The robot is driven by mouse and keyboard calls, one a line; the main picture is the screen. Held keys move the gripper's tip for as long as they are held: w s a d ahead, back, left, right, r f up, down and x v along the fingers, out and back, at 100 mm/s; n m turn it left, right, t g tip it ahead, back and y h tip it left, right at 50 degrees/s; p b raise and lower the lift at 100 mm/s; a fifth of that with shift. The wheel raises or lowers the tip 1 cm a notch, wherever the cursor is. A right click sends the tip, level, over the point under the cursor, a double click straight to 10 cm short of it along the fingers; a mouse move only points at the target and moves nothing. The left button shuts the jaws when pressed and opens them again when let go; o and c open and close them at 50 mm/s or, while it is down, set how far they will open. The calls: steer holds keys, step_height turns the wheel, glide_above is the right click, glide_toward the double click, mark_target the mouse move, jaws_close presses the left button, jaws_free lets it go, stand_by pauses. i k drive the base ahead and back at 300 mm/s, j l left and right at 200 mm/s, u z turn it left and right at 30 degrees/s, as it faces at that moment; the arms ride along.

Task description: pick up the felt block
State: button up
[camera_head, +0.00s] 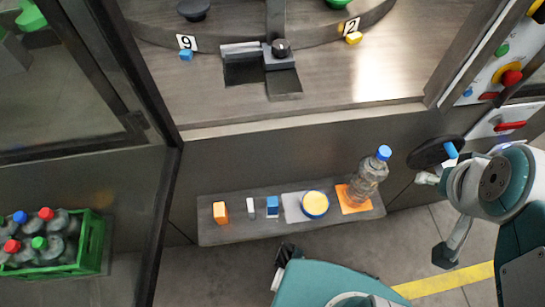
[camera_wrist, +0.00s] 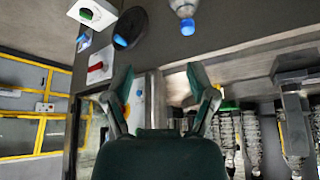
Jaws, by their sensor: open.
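Several small items stand in a row on a narrow grey shelf (camera_head: 235,233) in the head view. They include an orange block (camera_head: 220,212), a small pale block (camera_head: 250,207) and a blue block with a whitish lower part (camera_head: 272,206). I cannot tell by sight which one is felt. My gripper (camera_wrist: 161,86) is open and empty in the wrist view, its two dark green fingers spread apart. None of the small shelf blocks lies between the fingers, and I cannot make them out in that view.
A yellow-blue roll (camera_head: 314,204) lies right of the blocks. A green crate (camera_head: 93,243) of bottles is at lower left. The machine's dark front (camera_head: 260,155) rises behind the shelf.

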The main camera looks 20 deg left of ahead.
mark_target(272, 206)
steer(key=u, duration=1.55)
steer(key=k+j, duration=0.05)
